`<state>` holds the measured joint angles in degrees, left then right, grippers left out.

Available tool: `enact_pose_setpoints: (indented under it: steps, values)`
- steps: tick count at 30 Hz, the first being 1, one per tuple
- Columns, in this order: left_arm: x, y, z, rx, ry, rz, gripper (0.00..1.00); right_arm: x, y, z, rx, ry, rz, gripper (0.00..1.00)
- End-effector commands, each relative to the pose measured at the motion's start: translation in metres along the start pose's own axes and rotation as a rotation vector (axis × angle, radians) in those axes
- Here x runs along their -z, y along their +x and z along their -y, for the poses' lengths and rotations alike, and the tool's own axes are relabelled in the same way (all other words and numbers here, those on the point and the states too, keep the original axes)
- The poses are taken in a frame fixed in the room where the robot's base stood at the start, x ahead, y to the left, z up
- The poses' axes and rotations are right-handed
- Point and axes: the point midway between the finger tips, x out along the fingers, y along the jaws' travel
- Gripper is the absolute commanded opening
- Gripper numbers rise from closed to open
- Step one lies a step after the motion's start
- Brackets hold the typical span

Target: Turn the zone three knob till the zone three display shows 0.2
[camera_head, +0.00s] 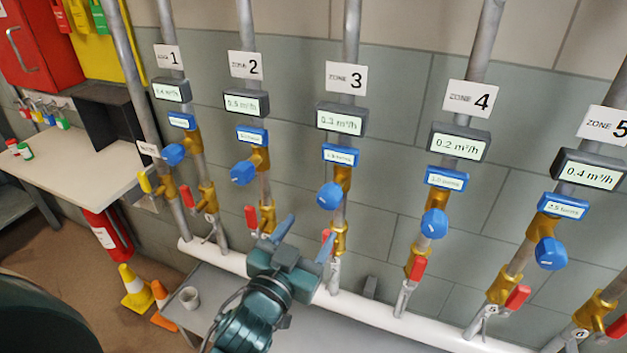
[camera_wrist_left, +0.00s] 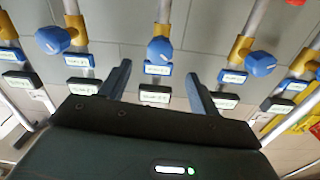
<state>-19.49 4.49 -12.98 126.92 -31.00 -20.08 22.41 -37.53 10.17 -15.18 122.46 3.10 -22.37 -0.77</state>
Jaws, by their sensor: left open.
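The zone three knob (camera_head: 330,195) is a round blue knob on a brass valve, under a small blue label. The zone three display (camera_head: 341,119) is a dark box that appears to read 0.3 m³/h. My left gripper (camera_head: 304,238) is open and empty, below and slightly left of the zone three knob in the head view, apart from it. In the left wrist view the scene is upside down; the zone three knob (camera_wrist_left: 160,50) shows centrally beyond the two open fingers (camera_wrist_left: 158,70). My right gripper is out of view.
Similar blue knobs stand on neighbouring pipes, zone two (camera_head: 243,173) at left and zone four (camera_head: 434,223) at right. Red-handled valves (camera_head: 417,268) sit lower on the pipes. A white horizontal pipe (camera_head: 380,310) runs beneath. A bench (camera_head: 75,160) is at the left.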

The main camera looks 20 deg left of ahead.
Motion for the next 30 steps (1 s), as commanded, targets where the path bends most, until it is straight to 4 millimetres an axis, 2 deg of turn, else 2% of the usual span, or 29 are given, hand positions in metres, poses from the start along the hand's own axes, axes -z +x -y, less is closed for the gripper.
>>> enact_pose_setpoints:
  steps: [7,15,21,25,30]
  values:
    - [0.006,0.025,0.001,0.003,0.002,-0.014,0.63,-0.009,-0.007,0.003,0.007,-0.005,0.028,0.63]
    - [0.006,0.082,0.001,0.003,0.004,-0.011,0.63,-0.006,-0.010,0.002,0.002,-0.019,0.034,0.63]
    - [0.005,0.115,0.001,0.003,0.003,-0.009,0.63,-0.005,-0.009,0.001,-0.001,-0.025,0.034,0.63]
    - [0.005,0.127,0.001,0.002,0.002,-0.009,0.63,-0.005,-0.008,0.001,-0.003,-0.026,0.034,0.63]
    - [0.004,0.132,0.001,0.002,0.001,-0.008,0.63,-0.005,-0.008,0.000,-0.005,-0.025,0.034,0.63]
